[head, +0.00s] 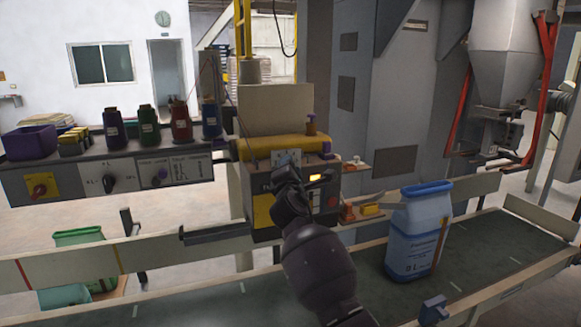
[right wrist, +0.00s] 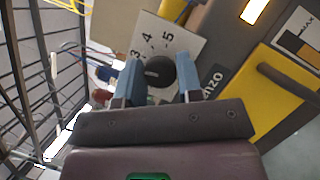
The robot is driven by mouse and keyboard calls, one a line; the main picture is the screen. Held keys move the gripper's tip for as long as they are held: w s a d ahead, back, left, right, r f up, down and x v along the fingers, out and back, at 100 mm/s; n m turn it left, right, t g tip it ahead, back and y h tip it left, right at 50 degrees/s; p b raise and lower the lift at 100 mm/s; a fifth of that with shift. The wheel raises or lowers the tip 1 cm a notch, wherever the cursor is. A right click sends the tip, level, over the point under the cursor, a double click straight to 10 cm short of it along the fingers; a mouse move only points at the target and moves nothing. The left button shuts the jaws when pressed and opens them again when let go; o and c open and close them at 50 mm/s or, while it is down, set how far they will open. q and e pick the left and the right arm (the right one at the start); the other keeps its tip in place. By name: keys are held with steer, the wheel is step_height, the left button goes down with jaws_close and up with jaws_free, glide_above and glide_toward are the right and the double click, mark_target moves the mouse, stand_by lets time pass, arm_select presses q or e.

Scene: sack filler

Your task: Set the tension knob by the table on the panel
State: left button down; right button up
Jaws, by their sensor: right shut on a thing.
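My right gripper (head: 287,174) is at the front of the yellow-and-grey machine head (head: 262,215). In the right wrist view its two blue-grey fingers (right wrist: 158,78) are shut on a round black knob (right wrist: 159,70). The knob sits on a white dial plate (right wrist: 170,40) with the numbers 3, 4 and 5 visible; the pointer setting cannot be read. In the head view the gripper hides this knob, and the plate's top (head: 287,157) shows above it. A printed table (head: 190,167) is on the grey panel (head: 75,190) at left. My left gripper is out of view.
The panel also carries a black knob (head: 109,183) and a red knob (head: 40,190). Several thread cones stand on its shelf, including a green one (head: 149,129). A blue-and-white sack (head: 418,232) stands on the conveyor (head: 490,250), right of my arm. A lit yellow lamp (head: 315,177) is beside the gripper.

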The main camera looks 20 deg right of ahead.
steer(key=m+g, duration=0.1)
steer(key=m, duration=0.1)
steer(key=shift+m+p, duration=0.4)
stand_by(0.3)
steer(key=o, duration=0.9)
